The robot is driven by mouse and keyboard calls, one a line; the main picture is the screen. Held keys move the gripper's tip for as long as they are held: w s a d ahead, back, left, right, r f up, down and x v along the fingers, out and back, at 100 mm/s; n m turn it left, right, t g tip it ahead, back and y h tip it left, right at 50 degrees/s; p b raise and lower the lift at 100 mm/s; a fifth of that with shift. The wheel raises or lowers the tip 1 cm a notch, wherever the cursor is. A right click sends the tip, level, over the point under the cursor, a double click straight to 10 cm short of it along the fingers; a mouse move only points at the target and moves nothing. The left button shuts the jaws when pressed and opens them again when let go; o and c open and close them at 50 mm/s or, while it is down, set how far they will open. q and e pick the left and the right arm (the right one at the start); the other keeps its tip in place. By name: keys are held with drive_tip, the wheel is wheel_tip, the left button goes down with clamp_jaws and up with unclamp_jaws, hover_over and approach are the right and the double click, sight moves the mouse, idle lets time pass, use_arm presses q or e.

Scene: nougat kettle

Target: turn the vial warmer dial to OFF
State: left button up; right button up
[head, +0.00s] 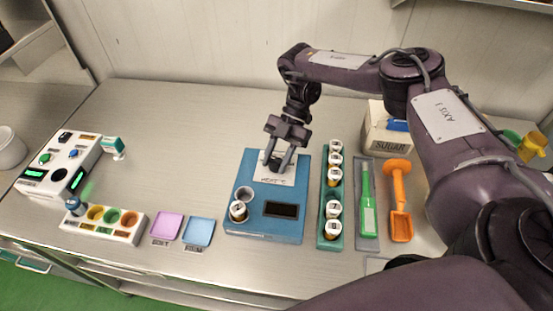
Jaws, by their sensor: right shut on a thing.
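The vial warmer (266,224) is a blue box in the middle of the table, with a dark display (281,210) and a white label plate (286,178) at its back. A white-capped vial (238,211) stands at its front left, in front of a round well (244,193). My right gripper (275,166) reaches down from above onto the label plate, shut on the dial, which its fingers hide. The dial's pointer and setting cannot be read. My left gripper is not in view.
Right of the warmer stand a green rack (326,234) of several vials, a tray with a green tool (368,200), an orange scoop (400,210) and a sugar box (386,138). Pink (166,226) and blue (199,232) trays lie left. The back-left table is clear.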

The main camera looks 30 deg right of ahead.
idle(0.6)
drive_tip(key=o, duration=1)
